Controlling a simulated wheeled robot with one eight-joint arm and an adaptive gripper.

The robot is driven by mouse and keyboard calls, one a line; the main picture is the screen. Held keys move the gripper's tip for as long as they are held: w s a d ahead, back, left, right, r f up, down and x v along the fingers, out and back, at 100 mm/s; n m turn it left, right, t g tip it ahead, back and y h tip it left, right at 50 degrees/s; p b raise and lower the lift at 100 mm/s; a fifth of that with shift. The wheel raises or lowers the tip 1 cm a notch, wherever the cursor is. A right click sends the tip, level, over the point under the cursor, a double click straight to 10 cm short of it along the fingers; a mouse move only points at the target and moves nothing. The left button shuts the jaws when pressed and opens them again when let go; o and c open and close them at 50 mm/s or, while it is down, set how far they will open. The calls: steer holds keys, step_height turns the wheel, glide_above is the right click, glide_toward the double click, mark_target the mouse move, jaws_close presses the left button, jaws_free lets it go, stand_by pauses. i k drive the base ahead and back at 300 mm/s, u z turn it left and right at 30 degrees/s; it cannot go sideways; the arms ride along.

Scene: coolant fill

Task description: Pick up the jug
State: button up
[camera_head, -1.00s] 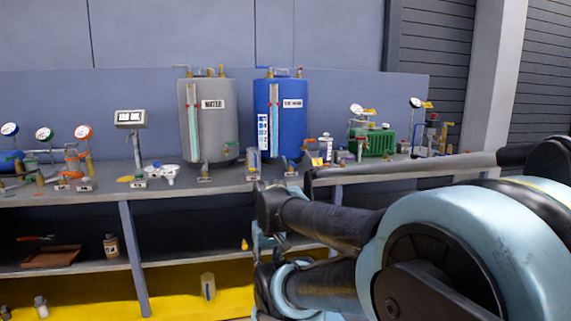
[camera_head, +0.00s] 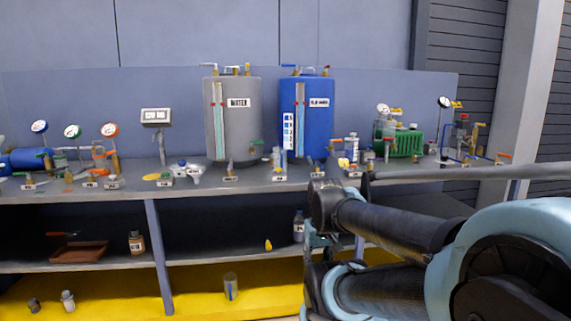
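A clear, upright container with a blue stripe, which looks like the jug (camera_head: 231,287), stands on the yellow bottom level under the bench. A handle or spout is too small to make out. My arm fills the lower right of the view. What looks like my gripper (camera_head: 318,242) is partly hidden behind my own dark arm links, to the right of the jug and apart from it. Its fingers cannot be made out.
A grey WATER tank (camera_head: 233,125) and a blue tank (camera_head: 306,120) stand on the bench (camera_head: 90,202), among gauges and valves. The middle shelf holds a brown tray (camera_head: 80,252) and a bottle (camera_head: 136,242). A bench leg (camera_head: 158,255) stands left of the jug.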

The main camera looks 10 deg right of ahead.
mark_target(280, 153)
steer(key=i, duration=0.95)
steer(key=u, duration=0.1)
